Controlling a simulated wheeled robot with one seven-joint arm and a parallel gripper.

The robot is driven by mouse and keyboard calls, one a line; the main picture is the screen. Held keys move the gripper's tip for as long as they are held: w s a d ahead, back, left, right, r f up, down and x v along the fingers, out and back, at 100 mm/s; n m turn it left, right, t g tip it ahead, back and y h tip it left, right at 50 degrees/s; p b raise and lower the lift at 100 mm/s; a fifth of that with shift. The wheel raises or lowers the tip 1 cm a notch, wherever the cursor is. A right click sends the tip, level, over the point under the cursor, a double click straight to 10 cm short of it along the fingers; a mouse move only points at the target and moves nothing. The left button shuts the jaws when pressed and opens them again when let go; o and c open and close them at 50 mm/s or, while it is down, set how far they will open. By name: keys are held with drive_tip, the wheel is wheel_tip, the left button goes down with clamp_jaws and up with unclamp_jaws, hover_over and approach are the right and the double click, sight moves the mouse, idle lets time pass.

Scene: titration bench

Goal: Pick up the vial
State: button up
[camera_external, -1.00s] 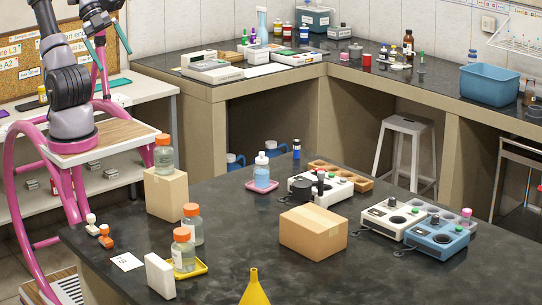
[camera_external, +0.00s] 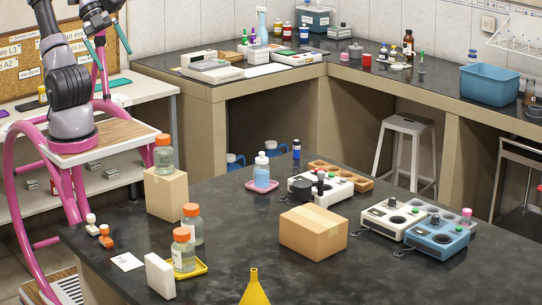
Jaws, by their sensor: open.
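A small dark blue vial (camera_external: 296,149) with a dark cap and a pale band stands upright near the far edge of the dark bench (camera_external: 225,245). It is just behind a wooden block with round wells (camera_external: 327,169). My gripper (camera_external: 110,42) is at the top left, with two teal fingers spread apart and nothing between them. It is raised above the bench's height, far to the left of the vial.
A wash bottle on a pink tray (camera_external: 262,184) is left of the vial, and a white stirrer (camera_external: 318,187) is in front. A cardboard box (camera_external: 313,232), orange-capped bottles (camera_external: 192,223) and a yellow funnel (camera_external: 254,289) also stand here. The bench's middle is partly clear.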

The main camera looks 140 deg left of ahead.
idle(0.3)
drive_tip(key=c, duration=0.5)
